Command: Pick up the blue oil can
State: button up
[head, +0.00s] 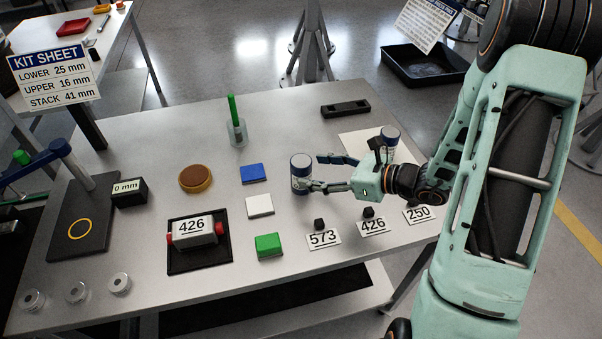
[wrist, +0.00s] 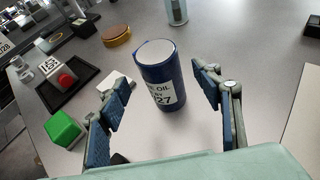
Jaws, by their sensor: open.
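The blue oil can (head: 301,175) stands upright on the grey table (head: 300,125), a dark blue cylinder with a pale top and a white label. In the wrist view the same can (wrist: 158,72) sits ahead of and between my open fingers, its label partly readable as "OIL" and "27". My gripper (head: 322,173) comes from the right, its fingertips close to the can; contact cannot be told. In the wrist view my gripper (wrist: 158,95) has its two blue-padded fingers spread wide with nothing gripped.
Blue (head: 252,173), white (head: 259,206) and green (head: 268,245) blocks lie left of the can. A clear holder with a green rod (head: 233,115) stands farther back. Number cards (head: 324,239) with small dark blocks line the front. A black tray (head: 200,262) holds a 426 block.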

aim_at(301, 167)
jog(key=p+x, duration=0.1)
jog(key=x, duration=0.4)
jog(key=shift+a+r, duration=0.1)
jog(key=shift+r, duration=0.05)
jog(key=shift+c, duration=0.5)
jog(key=c, duration=1.3)
jog(key=shift+c, duration=0.3)
jog(key=shift+r, duration=0.15)
